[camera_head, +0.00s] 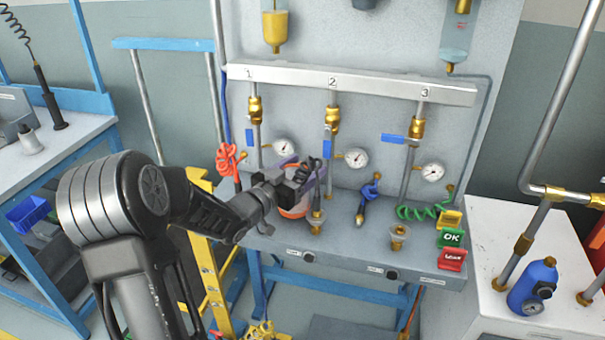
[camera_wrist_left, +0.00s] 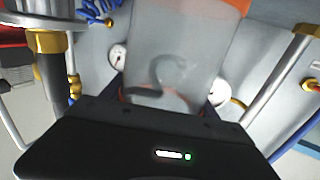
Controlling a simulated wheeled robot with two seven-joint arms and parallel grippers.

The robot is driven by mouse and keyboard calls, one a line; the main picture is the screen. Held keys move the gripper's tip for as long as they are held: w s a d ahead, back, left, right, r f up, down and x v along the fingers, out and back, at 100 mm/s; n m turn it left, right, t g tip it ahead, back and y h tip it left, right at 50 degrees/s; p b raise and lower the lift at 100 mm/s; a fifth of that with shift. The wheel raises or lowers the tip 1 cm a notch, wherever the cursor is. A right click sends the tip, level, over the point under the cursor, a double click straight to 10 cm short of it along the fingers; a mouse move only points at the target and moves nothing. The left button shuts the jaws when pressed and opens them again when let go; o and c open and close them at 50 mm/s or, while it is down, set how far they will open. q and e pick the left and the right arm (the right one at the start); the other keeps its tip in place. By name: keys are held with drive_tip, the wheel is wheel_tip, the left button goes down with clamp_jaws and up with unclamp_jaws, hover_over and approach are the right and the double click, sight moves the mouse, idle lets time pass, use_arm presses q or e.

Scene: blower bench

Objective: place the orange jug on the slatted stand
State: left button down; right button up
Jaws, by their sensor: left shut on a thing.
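My left gripper (camera_head: 298,184) reaches in from the left over the bench below station 1 and is shut on the orange jug (camera_head: 296,211). In the head view the jug is mostly hidden behind the gripper, with orange showing below and beside it. In the left wrist view the jug (camera_wrist_left: 178,45) is a pale grey, see-through body between the fingers, with orange at the top edge and near the gripper. I cannot tell whether its base touches the bench. I cannot make out a slatted stand in either view. My right gripper is not in view.
The grey bench (camera_head: 330,262) has brass fittings, hoses and gauges close to the gripper. A red coiled hose (camera_head: 227,157) hangs just left. A yellow ladder-like frame (camera_head: 208,275) stands at the bench's left. A blue bottle (camera_head: 533,284) is on the white cabinet at right.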

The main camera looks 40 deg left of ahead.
use_arm(q)
drive_tip(key=s+a+r, duration=0.1)
drive_tip(key=s+r, duration=0.1)
drive_tip(key=s, duration=1.6)
drive_tip(key=shift+r, duration=0.4)
drive_tip(key=shift+f, duration=0.1)
